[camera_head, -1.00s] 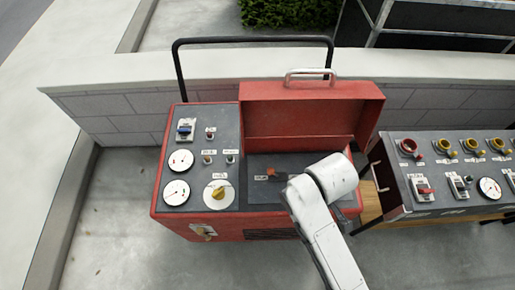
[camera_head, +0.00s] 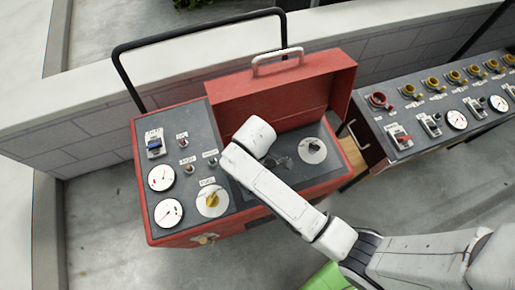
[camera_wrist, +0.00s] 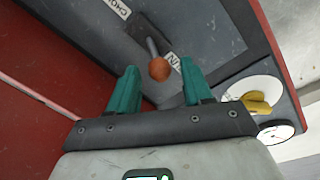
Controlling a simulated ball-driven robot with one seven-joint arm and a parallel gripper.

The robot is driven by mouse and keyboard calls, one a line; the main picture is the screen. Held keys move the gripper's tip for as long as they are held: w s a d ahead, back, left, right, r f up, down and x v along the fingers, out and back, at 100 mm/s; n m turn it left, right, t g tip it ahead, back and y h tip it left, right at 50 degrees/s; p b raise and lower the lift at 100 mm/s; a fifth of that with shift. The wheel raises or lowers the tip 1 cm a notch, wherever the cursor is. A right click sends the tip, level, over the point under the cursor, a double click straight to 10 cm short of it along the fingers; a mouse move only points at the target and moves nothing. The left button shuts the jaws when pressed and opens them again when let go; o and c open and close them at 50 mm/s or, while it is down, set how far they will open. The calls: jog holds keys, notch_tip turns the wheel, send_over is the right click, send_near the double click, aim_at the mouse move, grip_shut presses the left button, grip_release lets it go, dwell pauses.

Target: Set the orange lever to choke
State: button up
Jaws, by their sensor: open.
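The orange lever (camera_wrist: 159,69) shows in the wrist view as a round orange knob on a grey rod coming out of a dark slot plate. A white label reading "CHO…" (camera_wrist: 117,8) is at the slot's far end. Another label ending in "N" (camera_wrist: 173,62) is beside the knob, partly hidden, and the rod appears to lean toward it. My gripper (camera_wrist: 160,77) is open, with teal fingers on either side of the knob in the picture; I cannot tell whether they touch it. In the head view my arm hides the lever.
The red machine (camera_head: 195,232) has its lid (camera_head: 260,97) raised behind the recess. A white dial (camera_head: 312,150) lies right of my arm. Left panel holds gauges, a yellow knob (camera_head: 212,200) and a blue switch (camera_head: 154,146). A second control panel (camera_head: 425,120) stands at right.

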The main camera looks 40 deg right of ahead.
jog(key=shift+d+f, duration=0.15)
jog(key=shift+f, duration=1)
jog(key=shift+c, duration=0.4)
grip_shut()
